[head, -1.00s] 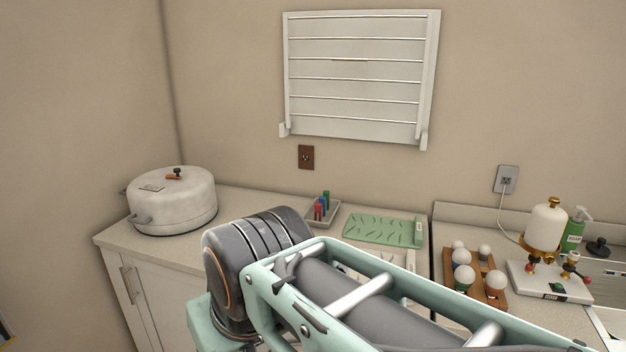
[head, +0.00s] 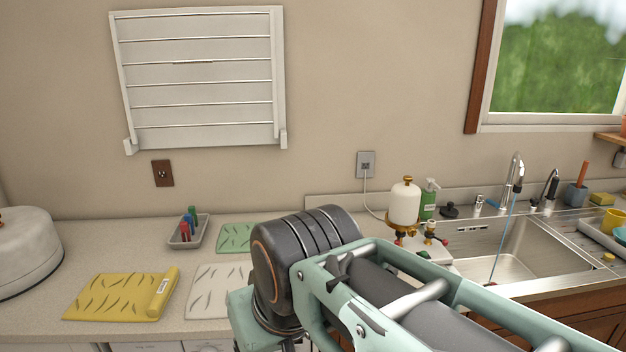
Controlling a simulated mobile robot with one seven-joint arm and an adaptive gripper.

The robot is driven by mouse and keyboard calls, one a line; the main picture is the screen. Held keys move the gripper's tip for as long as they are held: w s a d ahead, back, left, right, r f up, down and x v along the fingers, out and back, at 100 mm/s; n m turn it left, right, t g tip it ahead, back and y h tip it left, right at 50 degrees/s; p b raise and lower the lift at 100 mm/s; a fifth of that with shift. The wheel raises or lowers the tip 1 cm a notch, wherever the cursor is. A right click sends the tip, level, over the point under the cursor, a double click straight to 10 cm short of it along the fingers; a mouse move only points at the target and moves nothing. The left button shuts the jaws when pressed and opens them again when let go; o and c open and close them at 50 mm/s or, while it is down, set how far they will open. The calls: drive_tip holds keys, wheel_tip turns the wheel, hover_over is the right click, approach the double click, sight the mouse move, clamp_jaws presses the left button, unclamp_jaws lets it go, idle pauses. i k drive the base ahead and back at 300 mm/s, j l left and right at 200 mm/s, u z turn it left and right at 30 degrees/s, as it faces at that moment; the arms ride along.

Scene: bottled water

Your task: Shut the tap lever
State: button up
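A chrome tap (head: 515,172) stands behind the steel sink (head: 520,262) at the right of the head view. A thin blue stream of water (head: 505,235) falls from its spout into the basin. A small metal fitting (head: 478,203) stands just left of the tap; I cannot tell whether it is the lever. My arm crosses the lower middle of the view, and its links hide part of the counter and the near left of the sink. My gripper is not in view.
A white dispenser (head: 404,203) and a green pump bottle (head: 429,202) stand left of the sink. A black-handled fixture (head: 549,188) is right of the tap. A yellow mat (head: 115,295) and a small tray (head: 187,232) lie on the left counter.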

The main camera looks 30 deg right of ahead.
sight(479, 197)
drive_tip(key=l+z, duration=0.7)
drive_tip(key=i+l+z, duration=0.25)
drive_tip(key=l+z, duration=0.2)
drive_tip(key=l, duration=0.2)
drive_tip(key=i+l, duration=0.2)
drive_tip(key=l, duration=0.15)
drive_tip(key=i+l, duration=0.15)
drive_tip(key=l, duration=0.25)
drive_tip(key=i+l+z, duration=0.1)
drive_tip(key=l, duration=0.25)
drive_tip(key=i+l, duration=0.25)
drive_tip(key=l+z, duration=0.05)
drive_tip(key=l, duration=0.05)
